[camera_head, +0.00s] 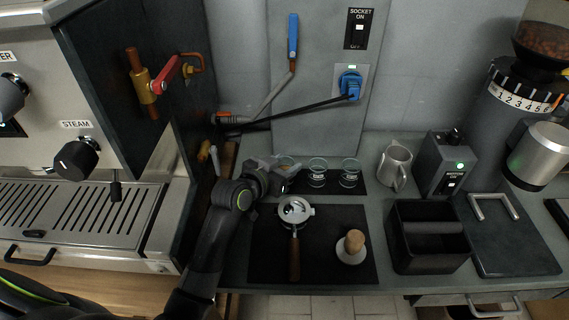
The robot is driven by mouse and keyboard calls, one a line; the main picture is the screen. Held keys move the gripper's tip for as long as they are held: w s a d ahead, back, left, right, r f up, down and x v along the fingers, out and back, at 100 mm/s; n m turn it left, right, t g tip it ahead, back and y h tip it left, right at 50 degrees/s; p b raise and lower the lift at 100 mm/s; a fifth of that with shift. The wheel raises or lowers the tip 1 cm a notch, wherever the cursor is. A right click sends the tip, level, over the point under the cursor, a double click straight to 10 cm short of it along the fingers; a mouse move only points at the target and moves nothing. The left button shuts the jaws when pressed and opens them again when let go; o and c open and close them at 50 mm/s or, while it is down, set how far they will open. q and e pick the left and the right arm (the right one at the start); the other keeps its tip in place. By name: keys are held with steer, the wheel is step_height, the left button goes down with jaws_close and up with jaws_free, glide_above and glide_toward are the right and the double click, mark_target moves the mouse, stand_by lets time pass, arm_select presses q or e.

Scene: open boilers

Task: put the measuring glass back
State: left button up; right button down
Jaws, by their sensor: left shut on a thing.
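My left gripper (286,168) reaches in from the left and is shut on a measuring glass (287,160) at the left end of a small dark mat (333,190). The gripper hides most of this glass, so I cannot tell whether its base touches the mat. Two similar clear glasses (318,172) and (350,173) stand upright on the mat to its right. My right gripper is not in view.
A portafilter (295,211) and a tamper (351,246) lie on a larger black mat (267,262) in front. The espresso machine (80,215) is left.

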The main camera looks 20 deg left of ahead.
arm_select(q)
steer(key=shift+s+f, duration=0.1)
steer(key=shift+f, duration=0.25)
steer(key=shift+s+f+b, duration=0.15)
steer(key=shift+f+b, duration=0.25)
steer(key=o, duration=1.2)
steer(key=shift+f, duration=0.1)
steer(key=shift+r+p, duration=0.6)
steer(key=shift+p, duration=0.05)
step_height(320, 180, up, 11)
steer(key=p, duration=0.9)
steer(key=shift+f, duration=0.15)
